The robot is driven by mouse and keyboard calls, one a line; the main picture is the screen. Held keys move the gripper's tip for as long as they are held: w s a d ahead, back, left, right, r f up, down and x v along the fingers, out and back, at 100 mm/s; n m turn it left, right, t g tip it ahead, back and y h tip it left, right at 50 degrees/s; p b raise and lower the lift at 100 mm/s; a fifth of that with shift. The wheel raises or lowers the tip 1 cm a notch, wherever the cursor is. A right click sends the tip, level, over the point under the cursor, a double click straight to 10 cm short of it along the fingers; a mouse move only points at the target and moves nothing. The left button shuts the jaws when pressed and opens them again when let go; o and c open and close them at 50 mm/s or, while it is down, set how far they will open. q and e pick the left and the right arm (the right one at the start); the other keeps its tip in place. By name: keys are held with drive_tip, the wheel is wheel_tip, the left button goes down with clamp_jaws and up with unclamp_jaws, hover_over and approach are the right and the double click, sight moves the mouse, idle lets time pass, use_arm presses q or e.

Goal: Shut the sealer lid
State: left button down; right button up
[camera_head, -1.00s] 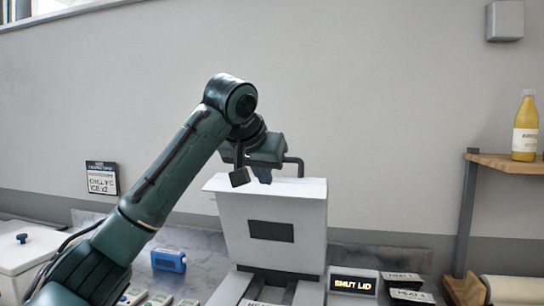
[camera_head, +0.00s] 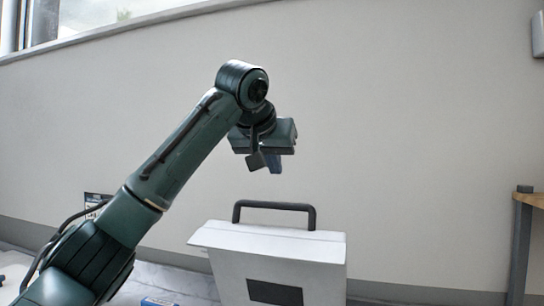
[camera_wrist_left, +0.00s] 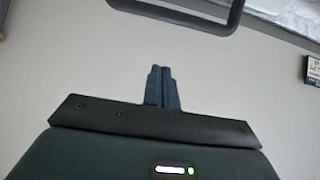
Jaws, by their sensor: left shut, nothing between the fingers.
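The sealer lid (camera_head: 225,268) is a pale grey panel standing raised, with a dark rectangle on its face. Its black handle (camera_head: 273,205) rises from the top edge. The lower part of the sealer is cut off by the picture's bottom. My left gripper (camera_head: 275,168) points down above the handle, with a clear gap in the picture. In the left wrist view its dark blue fingers (camera_wrist_left: 161,72) are together and hold nothing. The handle (camera_wrist_left: 180,16) shows there beyond the fingertips, apart from them. My right gripper is not in view.
A plain wall (camera_head: 400,130) is behind the sealer. A shelf post (camera_head: 520,240) stands at the right. A dark wall sign (camera_head: 97,202) is partly behind my left arm. A blue item (camera_head: 157,301) barely shows at the bottom edge.

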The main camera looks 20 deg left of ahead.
use_arm(q)
drive_tip(key=p+x, duration=0.2)
drive_tip(key=x, duration=0.4)
drive_tip(key=shift+s+a+f, duration=0.1)
drive_tip(key=shift+s+f, duration=0.45)
drive_tip(key=shift+s, duration=0.25)
drive_tip(key=shift+s+f, duration=0.5)
drive_tip(key=shift+s, duration=0.35)
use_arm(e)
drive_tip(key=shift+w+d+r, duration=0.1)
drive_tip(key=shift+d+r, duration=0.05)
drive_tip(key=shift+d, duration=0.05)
use_arm(q)
drive_tip(key=shift+f+b, duration=0.15)
drive_tip(key=shift+b, duration=0.3)
